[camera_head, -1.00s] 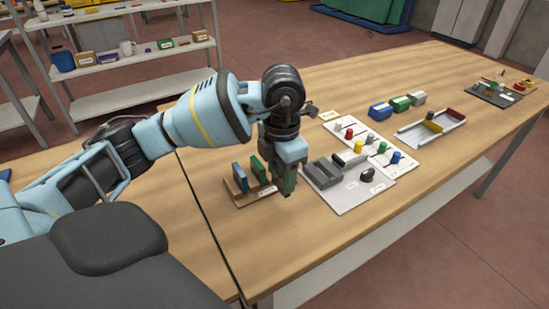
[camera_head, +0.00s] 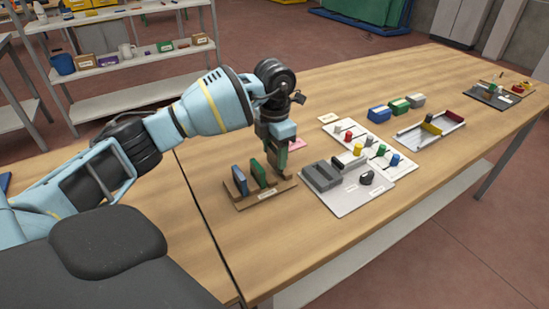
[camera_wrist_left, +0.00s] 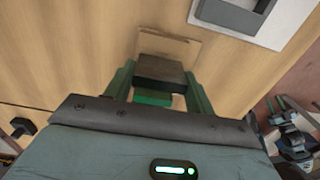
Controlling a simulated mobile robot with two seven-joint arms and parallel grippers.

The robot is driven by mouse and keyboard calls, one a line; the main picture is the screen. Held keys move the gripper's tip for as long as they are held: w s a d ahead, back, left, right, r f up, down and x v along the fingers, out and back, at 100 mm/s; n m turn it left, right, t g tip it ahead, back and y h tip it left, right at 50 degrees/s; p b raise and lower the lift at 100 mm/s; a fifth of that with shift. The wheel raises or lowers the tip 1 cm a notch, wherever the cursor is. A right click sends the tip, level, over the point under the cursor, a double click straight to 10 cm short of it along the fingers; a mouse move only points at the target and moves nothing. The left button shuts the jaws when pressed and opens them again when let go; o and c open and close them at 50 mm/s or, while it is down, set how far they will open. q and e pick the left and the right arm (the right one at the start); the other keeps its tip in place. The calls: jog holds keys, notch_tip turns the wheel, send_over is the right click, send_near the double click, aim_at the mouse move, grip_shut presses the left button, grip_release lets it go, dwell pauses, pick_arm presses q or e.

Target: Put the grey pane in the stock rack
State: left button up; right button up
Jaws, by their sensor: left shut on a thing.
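The stock rack (camera_head: 264,195) is a brown board with a white label on the wooden table. A blue pane (camera_head: 240,181) and a green pane (camera_head: 257,172) stand upright in it. My left gripper (camera_head: 277,168) is at the rack's right end, beside the green pane. In the left wrist view its green fingers (camera_wrist_left: 160,75) are shut on the dark grey pane (camera_wrist_left: 158,67). The green pane's edge (camera_wrist_left: 152,97) shows just behind it there. In the head view my gripper mostly hides the grey pane, so I cannot tell whether it is seated. My right gripper is not in view.
The table front of the rack is clear.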

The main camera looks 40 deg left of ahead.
aim_at(275, 150)
pick_arm(q)
jog(key=shift+f, duration=1.25)
jog(key=shift+f, duration=0.2)
jog(key=o, duration=1)
jog(key=shift+o, duration=0.2)
notch_tip(275, 150, up, 12)
jog(key=shift+r, duration=0.2)
